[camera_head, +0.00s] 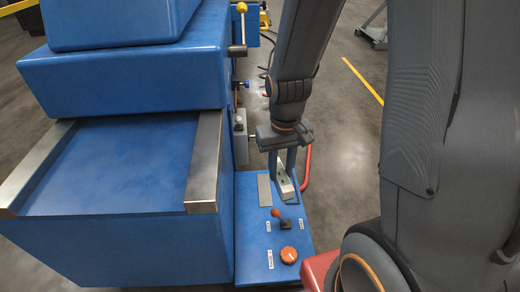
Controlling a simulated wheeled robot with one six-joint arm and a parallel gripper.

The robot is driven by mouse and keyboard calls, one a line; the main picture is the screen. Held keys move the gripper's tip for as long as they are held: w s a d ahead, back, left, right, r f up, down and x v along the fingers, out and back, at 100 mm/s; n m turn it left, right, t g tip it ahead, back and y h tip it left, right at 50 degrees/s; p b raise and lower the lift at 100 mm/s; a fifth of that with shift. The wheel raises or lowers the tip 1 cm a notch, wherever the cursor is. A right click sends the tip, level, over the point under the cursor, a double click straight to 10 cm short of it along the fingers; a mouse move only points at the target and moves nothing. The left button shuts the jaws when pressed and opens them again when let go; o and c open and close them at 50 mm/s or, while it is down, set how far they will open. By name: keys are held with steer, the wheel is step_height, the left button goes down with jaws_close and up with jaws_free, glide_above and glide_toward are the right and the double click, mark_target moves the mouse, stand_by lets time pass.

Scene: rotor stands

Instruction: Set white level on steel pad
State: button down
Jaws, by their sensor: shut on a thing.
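My gripper (282,170) points down over the far part of a blue side panel (250,238). It is shut on the white level (285,188), a small pale block partly hidden by the fingers. The steel pad (264,190), a flat grey rectangle, lies on the panel just left of the level. The level appears beside the pad, with a narrow strip of blue between them. I cannot tell whether the level touches the panel.
The big blue machine (120,160) with steel rails rises on the left. A red bent tube (307,168) is right of the gripper.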

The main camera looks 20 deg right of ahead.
steer(key=shift+w+f+m+p, duration=0.3)
steer(key=shift+w+f+m, duration=0.05)
steer(key=shift+w+f, duration=2.35)
steer(key=shift+w+f+m+p, duration=0.25)
steer(key=shift+w+f+m, duration=0.15)
steer(key=shift+w+f, duration=2.3)
steer(key=shift+w+f+m+p, duration=0.35)
steer(key=shift+w+f, duration=1.7)
steer(key=shift+f, duration=1.3)
steer(key=shift+s+p, duration=0.1)
steer(key=shift+p, duration=0.45)
steer(key=shift+f, duration=0.55)
steer(key=shift+f+b, duration=0.3)
steer(key=shift+f, duration=0.05)
steer(key=shift+f, duration=1.1)
steer(key=c, duration=1.3)
jaws_free()
steer(key=shift+c, duration=0.2)
